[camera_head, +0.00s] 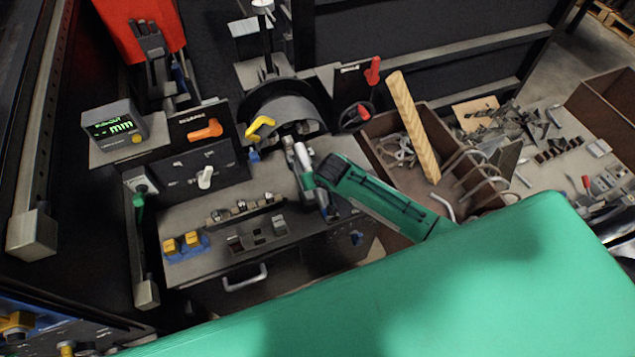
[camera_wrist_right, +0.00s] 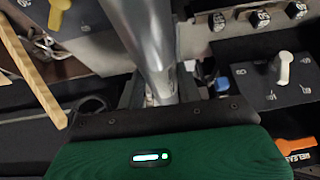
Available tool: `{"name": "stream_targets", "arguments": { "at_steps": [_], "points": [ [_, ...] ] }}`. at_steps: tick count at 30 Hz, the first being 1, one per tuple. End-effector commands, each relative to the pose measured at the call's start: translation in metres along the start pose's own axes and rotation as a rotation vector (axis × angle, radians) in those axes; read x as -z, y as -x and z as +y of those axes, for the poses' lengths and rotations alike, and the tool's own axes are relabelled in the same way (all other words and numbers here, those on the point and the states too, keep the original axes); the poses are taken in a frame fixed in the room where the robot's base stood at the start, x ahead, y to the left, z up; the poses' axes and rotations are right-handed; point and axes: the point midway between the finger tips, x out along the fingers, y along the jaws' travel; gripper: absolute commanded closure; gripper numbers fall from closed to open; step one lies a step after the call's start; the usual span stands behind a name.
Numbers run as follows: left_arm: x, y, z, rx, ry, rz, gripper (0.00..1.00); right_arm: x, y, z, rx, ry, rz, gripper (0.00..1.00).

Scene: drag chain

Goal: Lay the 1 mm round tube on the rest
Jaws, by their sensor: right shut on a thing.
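A smooth silver round tube (camera_wrist_right: 150,40) fills the upper middle of the right wrist view. My right gripper (camera_wrist_right: 160,92) is shut on it, with a dark finger on either side. In the head view my right gripper (camera_head: 314,183) is over the right part of the grey bench top, and a short pale length of the tube (camera_head: 302,156) shows at it. I cannot tell whether the tube touches the bench. A low rail with several labelled blocks (camera_head: 243,207), possibly the rest, lies left of the gripper. It also shows in the wrist view (camera_wrist_right: 262,20). My left gripper is not in view.
A mm display (camera_head: 112,125) and a panel with an orange release handle (camera_head: 206,130) stand left. A dark curved machine with a yellow lever (camera_head: 261,126) stands behind. A brown bin (camera_head: 386,181) with a wooden bar (camera_head: 413,125) is right. The front left bench has clear patches.

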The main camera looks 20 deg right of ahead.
Motion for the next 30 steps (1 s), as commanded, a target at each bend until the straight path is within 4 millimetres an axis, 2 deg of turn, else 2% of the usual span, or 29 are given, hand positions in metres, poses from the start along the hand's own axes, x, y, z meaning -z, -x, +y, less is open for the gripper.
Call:
{"name": "stream_targets", "arguments": {
  "at_steps": [4, 25, 30],
  "points": [
    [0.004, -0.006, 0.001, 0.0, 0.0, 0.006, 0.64, 0.009, -0.01, 0.0, 0.001, -0.001, 0.002, 0.95],
    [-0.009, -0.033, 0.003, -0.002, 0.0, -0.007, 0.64, 0.049, -0.05, 0.001, 0.001, -0.002, 0.003, 0.95],
    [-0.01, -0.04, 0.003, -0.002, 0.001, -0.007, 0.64, 0.051, -0.06, 0.0, 0.001, 0.0, 0.0, 0.95]
  ]
}}
